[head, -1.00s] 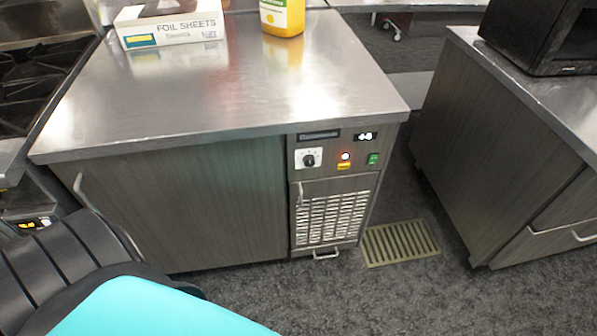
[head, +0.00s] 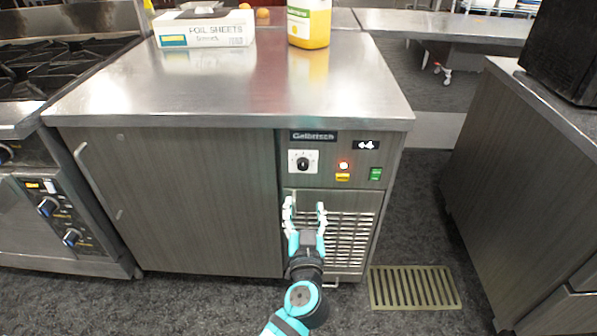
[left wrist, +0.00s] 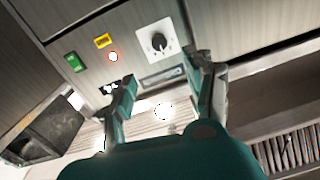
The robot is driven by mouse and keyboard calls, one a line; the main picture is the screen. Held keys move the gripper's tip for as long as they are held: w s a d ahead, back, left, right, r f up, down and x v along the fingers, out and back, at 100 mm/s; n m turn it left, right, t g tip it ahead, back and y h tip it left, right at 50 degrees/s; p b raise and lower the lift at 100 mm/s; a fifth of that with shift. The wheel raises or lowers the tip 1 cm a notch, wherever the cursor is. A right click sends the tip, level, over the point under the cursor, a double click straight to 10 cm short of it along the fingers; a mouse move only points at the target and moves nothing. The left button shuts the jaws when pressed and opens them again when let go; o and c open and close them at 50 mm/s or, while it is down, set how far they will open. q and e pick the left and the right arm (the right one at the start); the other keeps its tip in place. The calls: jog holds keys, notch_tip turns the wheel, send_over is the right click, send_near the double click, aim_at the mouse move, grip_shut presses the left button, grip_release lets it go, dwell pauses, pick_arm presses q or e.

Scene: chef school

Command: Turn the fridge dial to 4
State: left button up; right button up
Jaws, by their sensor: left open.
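The fridge dial (head: 303,164) is a black knob on a white square plate, on the control panel under the steel counter. A small display (head: 366,145) to its right appears to read +4. My left gripper (head: 305,207) is open and empty, in front of the vent grille just below the dial. In the left wrist view the dial (left wrist: 157,42) shows above and between the open fingers (left wrist: 163,85), apart from them. The right gripper is not in view.
A glowing red light (head: 344,166), a yellow label and a green switch (head: 375,173) sit right of the dial. A foil sheets box (head: 205,30) and yellow bottle (head: 309,24) stand on the counter. Floor around the grate (head: 413,287) is clear.

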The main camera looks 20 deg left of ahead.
aim_at(303, 167)
pick_arm(q)
jog(key=x, duration=1.3)
jog(key=shift+w+p, duration=0.3)
jog(key=shift+p, duration=0.1)
jog(key=shift+w+a, duration=0.2)
jog(key=shift+w, duration=0.35)
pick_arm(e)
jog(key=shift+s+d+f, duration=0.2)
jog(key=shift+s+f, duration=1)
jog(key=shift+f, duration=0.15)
pick_arm(q)
grip_shut()
jog(key=m+b, duration=0.2)
jog(key=m, duration=0.2)
jog(key=shift+f, duration=0.15)
jog(key=shift+m+b, duration=0.3)
jog(key=shift+m, duration=1.7)
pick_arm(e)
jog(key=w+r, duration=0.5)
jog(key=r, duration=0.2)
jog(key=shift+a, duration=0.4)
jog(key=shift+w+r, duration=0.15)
